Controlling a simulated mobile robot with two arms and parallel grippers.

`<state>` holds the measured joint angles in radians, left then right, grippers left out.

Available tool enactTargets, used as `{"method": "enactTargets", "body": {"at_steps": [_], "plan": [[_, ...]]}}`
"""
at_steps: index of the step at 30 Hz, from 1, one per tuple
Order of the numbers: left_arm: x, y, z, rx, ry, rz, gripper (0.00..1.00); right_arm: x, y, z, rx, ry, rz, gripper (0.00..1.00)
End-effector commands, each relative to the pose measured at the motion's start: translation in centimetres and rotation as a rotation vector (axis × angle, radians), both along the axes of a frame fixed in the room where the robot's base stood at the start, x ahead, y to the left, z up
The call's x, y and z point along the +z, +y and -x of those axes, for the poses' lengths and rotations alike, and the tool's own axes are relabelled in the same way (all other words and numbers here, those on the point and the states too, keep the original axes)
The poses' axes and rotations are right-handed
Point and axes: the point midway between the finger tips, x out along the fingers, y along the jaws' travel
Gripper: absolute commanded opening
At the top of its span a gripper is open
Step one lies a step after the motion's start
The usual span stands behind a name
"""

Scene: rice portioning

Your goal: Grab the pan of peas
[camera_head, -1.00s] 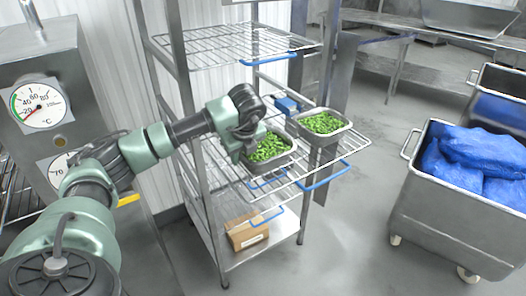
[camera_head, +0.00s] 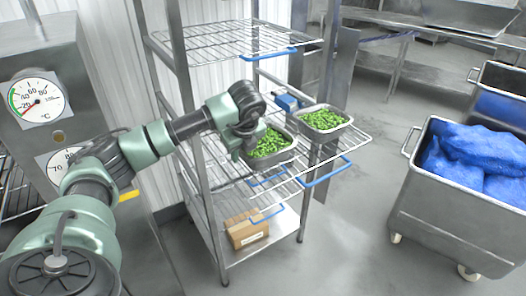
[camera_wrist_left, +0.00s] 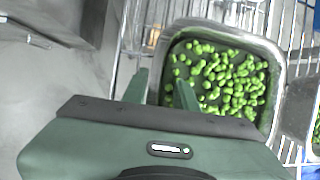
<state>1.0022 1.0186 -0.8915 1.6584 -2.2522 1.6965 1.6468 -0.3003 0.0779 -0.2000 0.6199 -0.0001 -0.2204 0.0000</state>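A metal pan of peas (camera_head: 268,160) sits on the middle wire shelf, below my left gripper (camera_head: 237,153). The same pan also shows in the left wrist view (camera_wrist_left: 277,57), its near wall hidden by the gripper body. There, the left gripper (camera_wrist_left: 162,92) is open, one finger outside the pan's left wall and the other over the peas, with the rim between them. I cannot tell whether the fingers touch the pan. A second pan of peas (camera_head: 347,122) stands just to the right. My right gripper is not in view.
The rack's upper wire shelf (camera_head: 225,47) is empty above the pans. A cardboard box (camera_head: 247,230) is on the bottom shelf. A blue object (camera_head: 287,103) lies behind the pans. A metal cart (camera_head: 440,215) with blue bags stands right; the floor between is clear.

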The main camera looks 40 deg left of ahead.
Motion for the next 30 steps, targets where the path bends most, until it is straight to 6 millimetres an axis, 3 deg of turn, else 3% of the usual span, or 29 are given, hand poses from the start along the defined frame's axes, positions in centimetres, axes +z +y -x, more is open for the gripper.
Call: {"method": "enactTargets", "body": {"at_steps": [5,8,9,30], "plan": [[0.04,-0.02,-0.01,0.000,0.000,0.000,0.28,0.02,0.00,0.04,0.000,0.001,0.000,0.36],[0.03,-0.01,0.00,0.000,0.000,0.000,0.03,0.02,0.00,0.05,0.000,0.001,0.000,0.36],[0.03,-0.01,0.00,0.000,0.000,0.000,0.00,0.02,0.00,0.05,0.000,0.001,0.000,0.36],[-0.03,0.01,0.03,0.000,0.001,0.000,0.00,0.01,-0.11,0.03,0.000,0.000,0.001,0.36]]}}
